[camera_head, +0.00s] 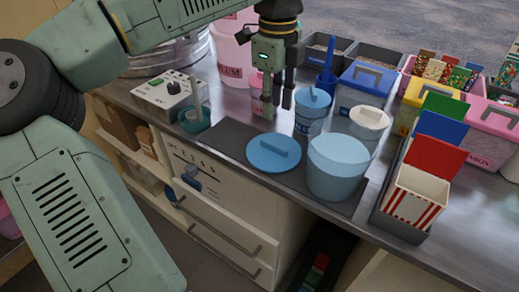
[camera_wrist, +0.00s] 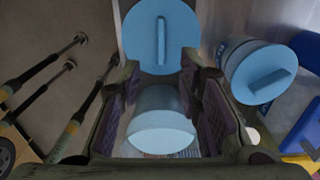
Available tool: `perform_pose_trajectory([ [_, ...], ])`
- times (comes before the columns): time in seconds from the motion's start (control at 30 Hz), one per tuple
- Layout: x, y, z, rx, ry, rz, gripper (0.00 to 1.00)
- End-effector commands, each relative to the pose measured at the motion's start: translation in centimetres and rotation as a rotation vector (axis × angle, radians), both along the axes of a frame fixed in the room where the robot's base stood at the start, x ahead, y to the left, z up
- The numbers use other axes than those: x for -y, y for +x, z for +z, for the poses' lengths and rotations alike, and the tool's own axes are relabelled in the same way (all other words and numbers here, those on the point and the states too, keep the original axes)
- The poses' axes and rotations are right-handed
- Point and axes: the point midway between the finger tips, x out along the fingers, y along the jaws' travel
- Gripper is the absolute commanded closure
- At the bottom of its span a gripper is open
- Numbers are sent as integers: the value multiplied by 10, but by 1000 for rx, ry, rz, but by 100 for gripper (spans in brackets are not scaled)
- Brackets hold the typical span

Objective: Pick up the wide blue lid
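The wide blue lid (camera_head: 273,153) lies flat on a dark mat near the counter's front edge, its bar handle upward. It also shows at the top centre of the wrist view (camera_wrist: 142,45), beyond my fingertips. My gripper (camera_head: 278,106) is above and behind the lid in the head view, pointing down, apart from it. In the wrist view my fingers (camera_wrist: 163,100) stand apart with nothing gripped. A wide light-blue tub (camera_head: 336,180) stands just right of the lid; in the wrist view a light-blue tub (camera_wrist: 160,130) shows through the gap between my fingers.
A narrower tub with a small blue lid (camera_head: 312,98) stands behind the wide lid. A white-lidded tub (camera_head: 369,118) is behind the wide tub. A rack with a striped box (camera_head: 415,195) is at right. A teal bowl (camera_head: 194,119) and a control box (camera_head: 168,92) are at left.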

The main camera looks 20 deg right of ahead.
Motion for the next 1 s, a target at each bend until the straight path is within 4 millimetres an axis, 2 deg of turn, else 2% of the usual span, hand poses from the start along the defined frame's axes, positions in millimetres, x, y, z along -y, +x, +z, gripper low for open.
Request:
perform_pose_trajectory([
  [0.3,-2,1,-46,-2,10,6,68],
  [0.53,-2,2,-63,-3,8,5,68],
  [0.73,-2,5,-93,-3,8,3,68],
  [0.87,-2,5,-104,-1,8,4,68],
  [1.0,-2,5,-106,0,8,5,68],
])
